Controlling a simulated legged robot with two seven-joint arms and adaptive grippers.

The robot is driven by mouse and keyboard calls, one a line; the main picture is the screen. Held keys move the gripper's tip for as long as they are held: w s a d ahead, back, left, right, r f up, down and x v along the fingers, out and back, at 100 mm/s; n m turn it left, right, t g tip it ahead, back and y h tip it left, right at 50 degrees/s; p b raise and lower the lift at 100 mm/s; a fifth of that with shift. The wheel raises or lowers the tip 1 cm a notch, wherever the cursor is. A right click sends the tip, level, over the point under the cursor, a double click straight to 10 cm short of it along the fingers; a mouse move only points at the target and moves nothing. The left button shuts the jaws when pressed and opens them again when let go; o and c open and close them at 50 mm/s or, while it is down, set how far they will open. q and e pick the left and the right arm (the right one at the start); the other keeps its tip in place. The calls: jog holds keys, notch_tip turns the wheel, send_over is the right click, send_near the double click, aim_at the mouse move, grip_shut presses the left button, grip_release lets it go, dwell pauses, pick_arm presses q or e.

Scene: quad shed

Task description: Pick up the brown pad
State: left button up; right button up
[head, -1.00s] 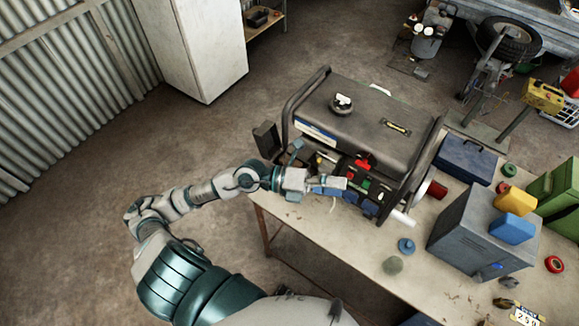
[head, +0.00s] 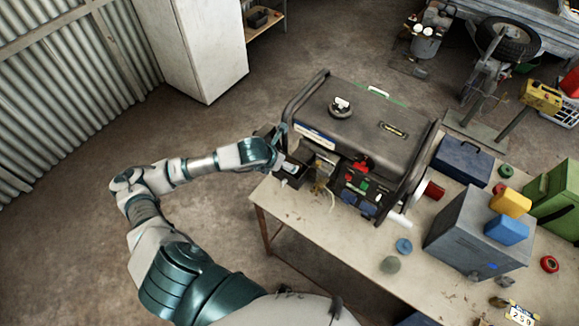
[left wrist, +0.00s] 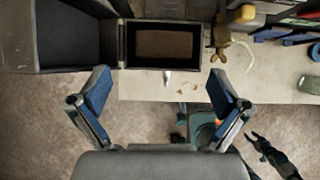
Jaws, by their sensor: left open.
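The brown pad (left wrist: 164,44) is a flat rectangle inside an open black box (left wrist: 126,58) on the side of the generator, seen in the left wrist view. The box's dark cover (left wrist: 68,35) hangs open on its left. My left gripper (left wrist: 158,92) is open and empty, its blue-padded fingers spread just short of the box. In the head view my left gripper (head: 293,169) is at the box on the generator's near left corner; the pad cannot be made out there. A small dark claw-like part, perhaps my right gripper (left wrist: 254,136), shows at lower right in the left wrist view.
The generator (head: 365,120) with its black tube frame stands on the workbench (head: 340,245). A brass-coloured part (head: 320,180) and a pale wire are right of the box. A grey metal box (head: 460,245) and blue toolbox (head: 463,160) stand farther right. Floor is clear at left.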

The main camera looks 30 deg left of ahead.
aim_at(298, 175)
pick_arm(q)
jog(key=shift+x, duration=0.75)
jog(key=shift+w+d+f+p, duration=0.2)
jog(key=shift+d+p, duration=0.05)
jog(key=shift+p, duration=0.05)
jog(key=p+x, duration=0.1)
jog(key=x, duration=0.2)
jog(key=shift+w+f, duration=0.3)
jog(key=shift+w+f+p, duration=0.25)
jog(key=shift+f+p, duration=0.05)
jog(key=shift+f, duration=0.1)
jog(key=c, duration=0.6)
